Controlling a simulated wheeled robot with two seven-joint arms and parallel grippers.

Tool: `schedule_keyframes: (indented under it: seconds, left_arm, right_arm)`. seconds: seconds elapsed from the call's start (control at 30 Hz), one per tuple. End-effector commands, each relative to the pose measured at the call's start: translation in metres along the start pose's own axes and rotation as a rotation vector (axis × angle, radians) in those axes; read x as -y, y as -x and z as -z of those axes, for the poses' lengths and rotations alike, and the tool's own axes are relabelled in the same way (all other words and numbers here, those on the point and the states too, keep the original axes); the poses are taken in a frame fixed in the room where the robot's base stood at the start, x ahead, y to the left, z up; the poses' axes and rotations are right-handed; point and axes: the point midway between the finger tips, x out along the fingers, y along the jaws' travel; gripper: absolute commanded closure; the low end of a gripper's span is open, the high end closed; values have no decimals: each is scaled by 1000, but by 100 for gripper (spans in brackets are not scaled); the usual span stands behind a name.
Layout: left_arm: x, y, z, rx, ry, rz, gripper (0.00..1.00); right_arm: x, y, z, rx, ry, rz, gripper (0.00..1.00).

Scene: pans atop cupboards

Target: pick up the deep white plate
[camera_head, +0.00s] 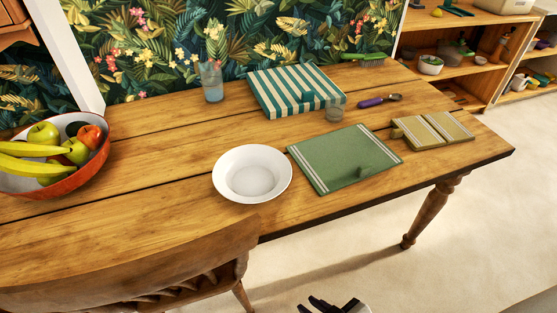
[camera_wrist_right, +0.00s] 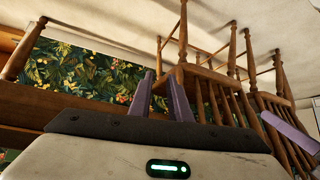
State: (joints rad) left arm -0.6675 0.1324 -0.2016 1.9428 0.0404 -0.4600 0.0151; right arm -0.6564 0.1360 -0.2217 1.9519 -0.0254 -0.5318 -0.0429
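The deep white plate (camera_head: 252,188) lies upright and empty on the wooden table, near its front edge and left of a green placemat. My right gripper (camera_head: 332,304) shows at the bottom edge of the head view, low in front of the table and well apart from the plate. In the right wrist view its two fingers (camera_wrist_right: 163,95) stand apart with nothing between them. The plate is not visible in the wrist view. My left gripper is not in view.
A fruit bowl (camera_head: 60,185) stands on the table's left. A wooden chair (camera_head: 130,265) is at the front left.

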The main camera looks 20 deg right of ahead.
Motion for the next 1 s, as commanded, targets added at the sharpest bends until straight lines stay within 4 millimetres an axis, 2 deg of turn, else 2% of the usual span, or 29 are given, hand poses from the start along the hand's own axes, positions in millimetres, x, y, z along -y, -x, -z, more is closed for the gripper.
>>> schedule_keyframes:
  seconds: [0.03,0.17,0.3,0.4,0.5,0.6,0.7,0.83,1.0]
  left_arm:
    - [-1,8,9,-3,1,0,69]
    - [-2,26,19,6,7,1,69]
    - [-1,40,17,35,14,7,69]
    - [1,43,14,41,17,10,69]
    - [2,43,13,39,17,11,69]
    - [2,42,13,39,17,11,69]
    - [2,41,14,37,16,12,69]
    - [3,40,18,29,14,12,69]
    - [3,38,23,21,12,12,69]
  right_arm:
    - [-3,5,24,6,113,-17,83]
    - [-26,18,79,79,515,-132,83]
    - [-68,48,144,205,914,-336,83]
    - [-84,56,177,261,1159,-461,83]
    - [-81,48,204,264,1428,-563,83]
    - [-70,40,230,249,1671,-651,83]
    - [-57,34,246,238,1849,-715,83]
    - [-50,28,257,232,1957,-757,83]
    - [-60,9,269,231,1975,-765,83]
